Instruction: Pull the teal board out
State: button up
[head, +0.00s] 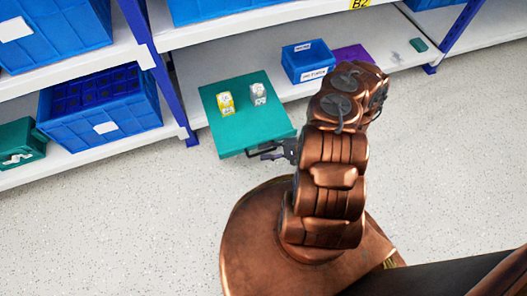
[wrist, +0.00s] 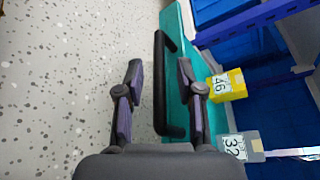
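The teal board (head: 232,132) lies flat on the lower shelf, its front part sticking out past the shelf edge. It carries a yellow block (head: 226,103) and a grey block (head: 258,94); in the wrist view they are marked 46 (wrist: 221,86) and 32 (wrist: 233,147). A black bar handle (wrist: 161,85) runs along the board's front edge. My gripper (head: 268,151) is at that edge, at the handle. In the wrist view my gripper (wrist: 160,66) is open, with the handle between its two fingers and a visible gap on the left side.
A small blue bin (head: 307,66) and a purple item (head: 352,54) sit right of the board on the same shelf. A blue rack post (head: 160,72) stands to the left, beside a large blue crate (head: 100,110). The speckled floor (head: 130,220) in front is clear.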

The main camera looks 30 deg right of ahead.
jog(key=v, duration=1.1)
jog(key=shift+r, duration=0.1)
jog(key=w+a+r+n+g+p, duration=0.3)
jog(key=a+r+p, duration=0.1)
jog(key=r, duration=0.7)
jog(key=w+a+r+n+g+p, duration=0.2)
jog(key=w+a+r+p, duration=0.15)
jog(key=r, duration=0.85)
jog(key=w+a+r+n+g+p, duration=0.25)
jog(key=a+r+p, duration=0.25)
jog(key=r, duration=0.6)
jog(key=s+a+r+n+g+h+p, duration=0.2)
jog(key=s+a+r+p, duration=0.15)
jog(key=r, duration=0.65)
jog(key=s+a+r+n+g+h+p, duration=0.25)
jog(key=a+r+p, duration=0.2)
jog(key=r, duration=0.45)
jog(key=s+d+r+t+h+p, duration=0.1)
jog(key=s+r+h+p, duration=0.3)
jog(key=s+r+p, duration=0.4)
jog(key=s+d+r+t+h+p, duration=0.1)
jog(key=s+r+h+p, duration=0.4)
jog(key=r, duration=1.3)
jog(key=s+d+p, duration=0.1)
jog(key=s+p, duration=0.3)
jog(key=s, duration=0.1)
jog(key=shift+s+t, duration=0.25)
jog(key=shift+t, duration=0.15)
